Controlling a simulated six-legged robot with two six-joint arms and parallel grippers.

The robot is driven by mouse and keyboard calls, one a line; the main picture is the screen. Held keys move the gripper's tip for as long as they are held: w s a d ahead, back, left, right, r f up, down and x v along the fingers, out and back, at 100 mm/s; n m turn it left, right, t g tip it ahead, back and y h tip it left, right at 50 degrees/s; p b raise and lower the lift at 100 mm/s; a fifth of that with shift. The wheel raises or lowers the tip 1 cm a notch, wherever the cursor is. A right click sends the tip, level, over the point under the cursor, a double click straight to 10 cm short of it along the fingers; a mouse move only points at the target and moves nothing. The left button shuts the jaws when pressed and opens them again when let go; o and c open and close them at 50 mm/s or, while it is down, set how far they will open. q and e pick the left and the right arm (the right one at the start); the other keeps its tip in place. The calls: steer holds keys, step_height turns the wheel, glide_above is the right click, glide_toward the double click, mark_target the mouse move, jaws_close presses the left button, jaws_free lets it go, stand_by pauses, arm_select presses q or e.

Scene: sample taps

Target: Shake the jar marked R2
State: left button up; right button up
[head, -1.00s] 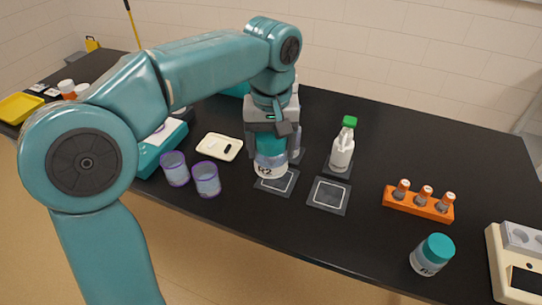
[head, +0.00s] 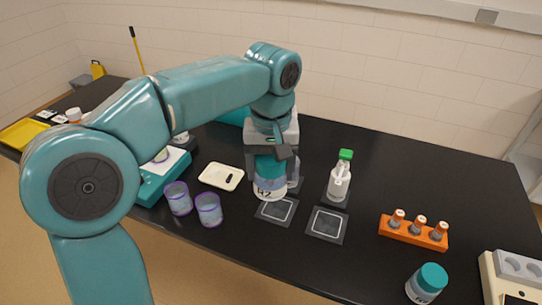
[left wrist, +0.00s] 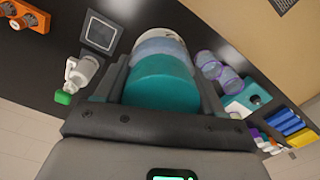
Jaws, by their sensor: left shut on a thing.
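The jar marked R2 (head: 268,185) has a teal lid and a pale label. My left gripper (head: 270,160) is shut around it from above, and the jar looks upright. Its base shows just behind a dark square mat with a white outline (head: 277,209), seemingly a little above it. In the left wrist view the teal lid (left wrist: 162,85) fills the space between the fingers, with the pale jar body beyond. A second teal-lidded jar (head: 426,283) stands at the front right; its label is too small to read. My right gripper is not in view.
A white bottle with a green cap (head: 339,181) stands close to the right. An empty outlined mat (head: 327,225) lies in front of it. Two purple-rimmed cups (head: 208,209) and a cream tray (head: 221,177) are left. An orange vial rack (head: 413,233) is farther right.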

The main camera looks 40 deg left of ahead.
arm_select(q)
steer(key=r, duration=0.5)
steer(key=shift+w+a, duration=0.1)
steer(key=shift+w, duration=0.2)
steer(key=shift+s+f, duration=0.1)
steer(key=shift+f, duration=0.3)
step_height(320, 180, down, 4)
steer(key=shift+s, duration=0.15)
steer(key=r, duration=0.5)
steer(key=shift+w+r, duration=0.1)
steer(key=shift+w, duration=0.1)
steer(key=f, duration=0.5)
steer(key=shift+s+f, duration=0.15)
steer(key=shift+s, duration=0.05)
steer(key=r, duration=0.4)
steer(key=shift+w, duration=0.25)
steer(key=shift+r, duration=0.35)
steer(key=f, duration=0.4)
steer(key=shift+s, duration=0.3)
steer(key=shift+w+f, duration=0.1)
steer(key=shift+f, duration=0.2)
steer(key=shift+w, duration=0.1)
